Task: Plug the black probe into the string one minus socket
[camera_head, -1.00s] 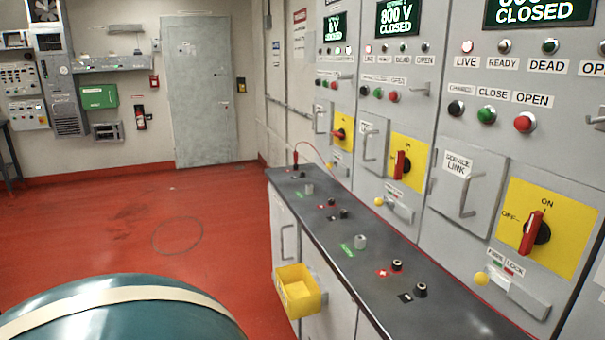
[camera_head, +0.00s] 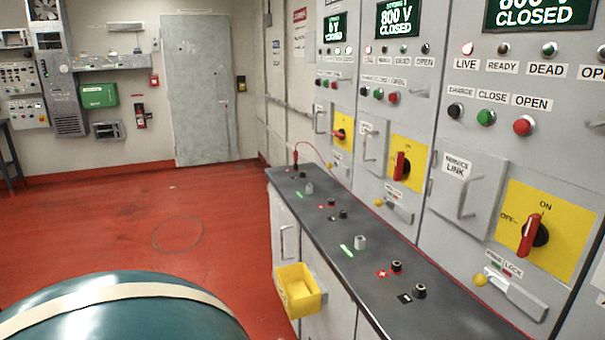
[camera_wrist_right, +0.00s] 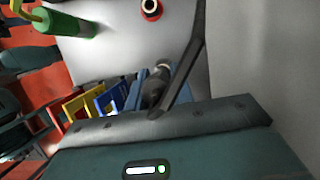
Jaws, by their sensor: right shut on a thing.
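In the wrist view my right gripper (camera_wrist_right: 178,85) has a dark finger slanting up from its teal body. It is shut on a dark object that looks like the black probe (camera_wrist_right: 153,92), partly hidden by the finger. Neither this gripper nor the black probe shows in the head view. On the dark bench there, the near pair has a red-marked plus socket (camera_head: 396,266) and a black-marked minus socket (camera_head: 420,291). A middle pair has a black socket (camera_head: 344,213). A red probe (camera_head: 295,158) stands upright at the bench's far end. Which pair is string one is too unclear to read. My left gripper is not in view.
The bench (camera_head: 360,285) runs along grey cabinets with yellow switch plates (camera_head: 550,228). A yellow bin (camera_head: 298,290) hangs on its front side. The red floor (camera_head: 120,220) to the left is open. The wrist view also shows a green cylinder (camera_wrist_right: 65,22) and a red ring (camera_wrist_right: 151,8).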

